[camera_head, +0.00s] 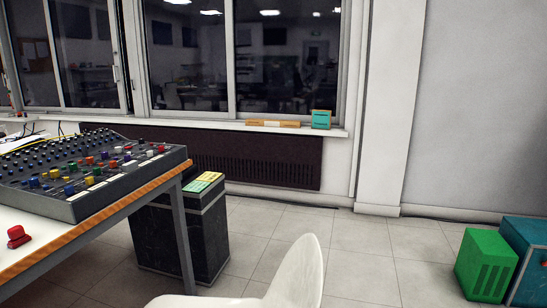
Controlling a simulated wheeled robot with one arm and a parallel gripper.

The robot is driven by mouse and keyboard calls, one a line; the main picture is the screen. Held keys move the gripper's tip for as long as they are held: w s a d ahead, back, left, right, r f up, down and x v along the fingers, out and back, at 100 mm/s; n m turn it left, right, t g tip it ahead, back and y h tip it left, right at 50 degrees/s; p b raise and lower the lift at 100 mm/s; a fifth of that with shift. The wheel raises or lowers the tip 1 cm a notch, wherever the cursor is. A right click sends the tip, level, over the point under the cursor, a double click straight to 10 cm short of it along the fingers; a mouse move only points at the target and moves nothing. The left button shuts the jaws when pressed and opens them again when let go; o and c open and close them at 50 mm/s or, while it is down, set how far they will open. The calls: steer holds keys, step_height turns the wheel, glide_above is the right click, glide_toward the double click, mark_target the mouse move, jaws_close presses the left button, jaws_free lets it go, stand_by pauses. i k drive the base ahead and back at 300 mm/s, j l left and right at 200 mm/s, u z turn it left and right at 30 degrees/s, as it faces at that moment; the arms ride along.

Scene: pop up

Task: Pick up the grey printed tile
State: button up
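I cannot make out a tile that is clearly grey and printed. A printed green tile (197,186) and a printed yellow tile (210,176) lie side by side on top of a black box (208,242) beside the table. On the windowsill, a flat row of orange and pale pieces (272,123) lies beside an upright teal printed block (321,119); the print is too small to read. My gripper is not in view.
A table (110,221) at left holds a mixing console (85,168) and a red object (18,236). A white chair (300,272) stands in front. Green (486,264) and teal (527,258) boxes stand at right. The tiled floor between is clear.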

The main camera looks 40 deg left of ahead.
mark_target(129, 166)
steer(key=i+u, duration=0.25)
steer(key=u, duration=0.15)
steer(key=i+u, duration=0.4)
steer(key=i+l+u, duration=0.1)
steer(key=u, duration=0.35)
